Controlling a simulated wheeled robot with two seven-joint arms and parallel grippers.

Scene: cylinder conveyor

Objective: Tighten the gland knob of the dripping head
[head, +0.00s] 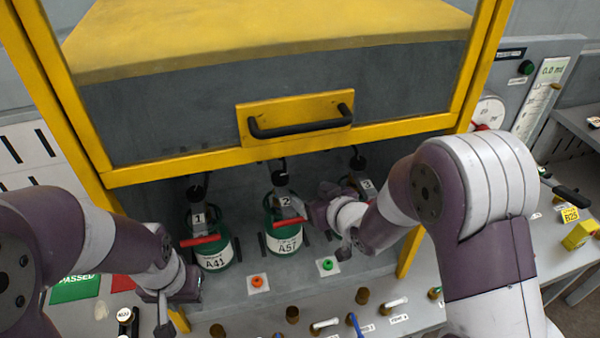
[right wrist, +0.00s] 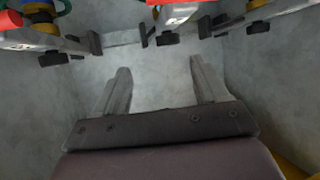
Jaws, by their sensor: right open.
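Three filling heads stand in a row under the yellow-framed guard, marked 1 (head: 198,217), 2 (head: 286,202) and 3 (head: 366,184). Each has a black top part (head: 279,178). Green cylinders A41 (head: 214,258) and A57 (head: 287,243) stand under heads 1 and 2. No drip can be made out. My right gripper (head: 318,212) is by head 2 and partly hides the space below head 3. In the right wrist view its open fingers (right wrist: 160,85) are empty, apart from the metal brackets above.
The guard with its black handle (head: 302,121) hangs just above the heads. An orange button (head: 257,281) and a green button (head: 327,265) sit on the bench front, with several brass pegs nearby. A gauge panel (head: 490,112) stands at right. A yellow block (head: 579,235) lies on the right table.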

